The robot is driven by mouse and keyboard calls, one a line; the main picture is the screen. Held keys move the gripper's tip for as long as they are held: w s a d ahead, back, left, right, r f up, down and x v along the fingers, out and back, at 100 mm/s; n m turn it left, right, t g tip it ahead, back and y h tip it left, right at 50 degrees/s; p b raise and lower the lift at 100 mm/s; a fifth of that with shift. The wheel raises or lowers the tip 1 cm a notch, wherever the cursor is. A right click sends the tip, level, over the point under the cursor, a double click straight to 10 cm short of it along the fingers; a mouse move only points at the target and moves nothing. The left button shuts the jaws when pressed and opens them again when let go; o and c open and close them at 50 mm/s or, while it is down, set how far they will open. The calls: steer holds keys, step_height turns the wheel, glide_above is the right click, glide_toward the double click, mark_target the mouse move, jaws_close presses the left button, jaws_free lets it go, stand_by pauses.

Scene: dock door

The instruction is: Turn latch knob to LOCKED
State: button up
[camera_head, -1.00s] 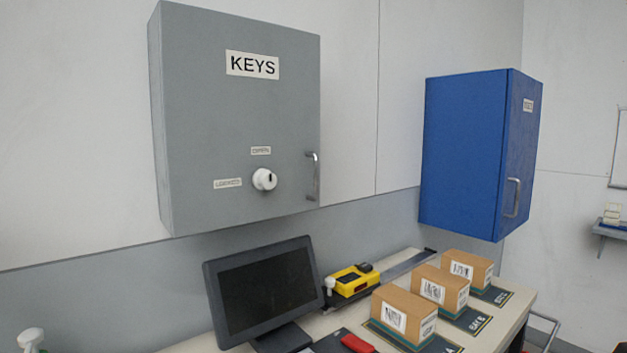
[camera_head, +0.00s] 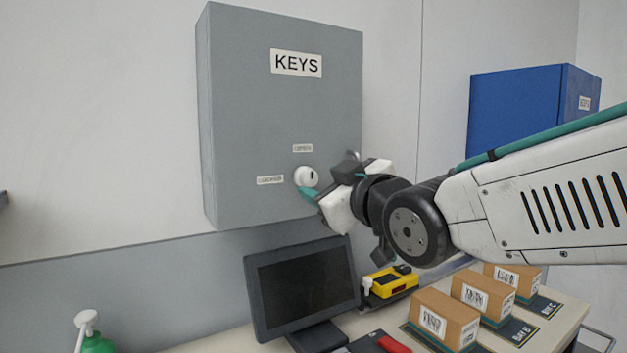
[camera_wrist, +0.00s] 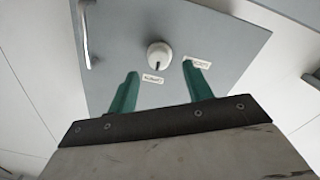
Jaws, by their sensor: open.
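The white round latch knob (camera_head: 306,176) is on the front of the grey KEYS cabinet (camera_head: 240,120). The OPEN label (camera_head: 302,148) is above it and the LOCKED label (camera_head: 270,180) is to its left. In the wrist view the cabinet appears upside down, and the dark mark on the knob (camera_wrist: 159,54) points down toward the OPEN label (camera_wrist: 153,79). The LOCKED label (camera_wrist: 197,63) is to the right there. My gripper (camera_wrist: 160,70) is open and empty, its teal fingers spread short of the knob. In the head view my gripper (camera_head: 322,186) is just right of and below the knob.
The cabinet's door handle (camera_wrist: 86,35) shows in the wrist view; my arm hides most of it in the head view. A monitor (camera_head: 303,287), yellow device (camera_head: 390,281) and several boxes (camera_head: 445,317) stand on the bench below. A blue cabinet (camera_head: 512,110) hangs to the right.

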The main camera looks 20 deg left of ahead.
mark_target(311, 179)
steer(key=shift+x, duration=2.25)
steer(key=c, duration=0.8)
steer(key=shift+c, duration=0.2)
